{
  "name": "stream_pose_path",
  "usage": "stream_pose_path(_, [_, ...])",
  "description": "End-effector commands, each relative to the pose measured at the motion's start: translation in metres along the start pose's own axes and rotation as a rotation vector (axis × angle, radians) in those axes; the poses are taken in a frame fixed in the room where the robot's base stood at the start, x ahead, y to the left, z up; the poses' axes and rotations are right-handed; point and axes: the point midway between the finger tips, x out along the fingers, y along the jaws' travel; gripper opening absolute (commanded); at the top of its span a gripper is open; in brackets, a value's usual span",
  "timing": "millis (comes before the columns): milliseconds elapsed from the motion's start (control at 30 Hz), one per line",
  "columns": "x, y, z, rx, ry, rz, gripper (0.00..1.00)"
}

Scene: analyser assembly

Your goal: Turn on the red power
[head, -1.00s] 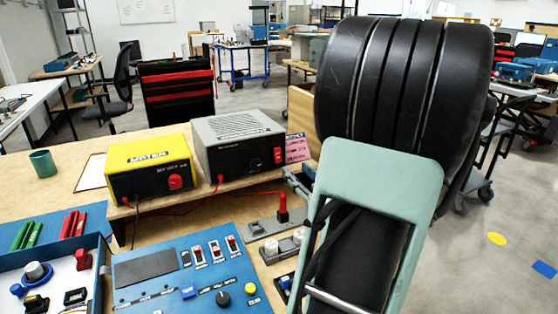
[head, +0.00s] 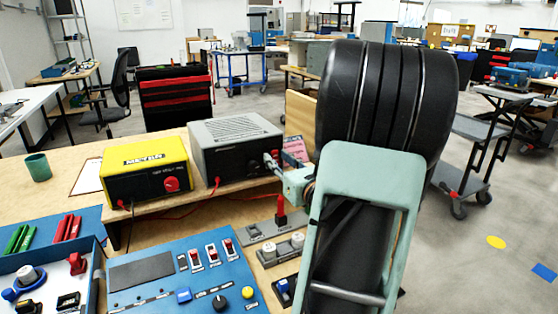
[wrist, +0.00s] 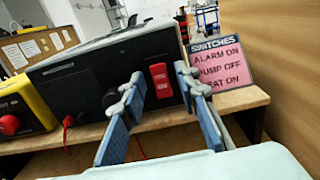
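The grey power box (head: 237,143) stands on the wooden shelf, its black front facing me. Its red rocker switch (wrist: 160,78) is upright on the right part of that front in the wrist view. My gripper (wrist: 160,73) is open and empty, with one blue-padded finger on each side of the switch in the picture. I cannot tell whether a fingertip touches the box. In the head view my gripper (head: 273,160) is at the box's right front and hides the switch.
A yellow meter (head: 146,168) stands left of the grey box. A pink switches sign (wrist: 222,66) is right of it, near a wooden side wall (wrist: 275,60). A blue panel (head: 180,272) with small switches lies in front, beside a blue tray (head: 60,262).

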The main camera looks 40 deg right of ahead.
Motion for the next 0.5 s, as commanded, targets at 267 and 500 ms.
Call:
stream_pose_path(267, [-0.0004, -0.0001, 0.0000, 0.000, 0.000, 0.000, 0.00])
stream_pose_path(500, [-0.0001, 0.0002, -0.0041, 0.000, -0.019, 0.000, 0.00])
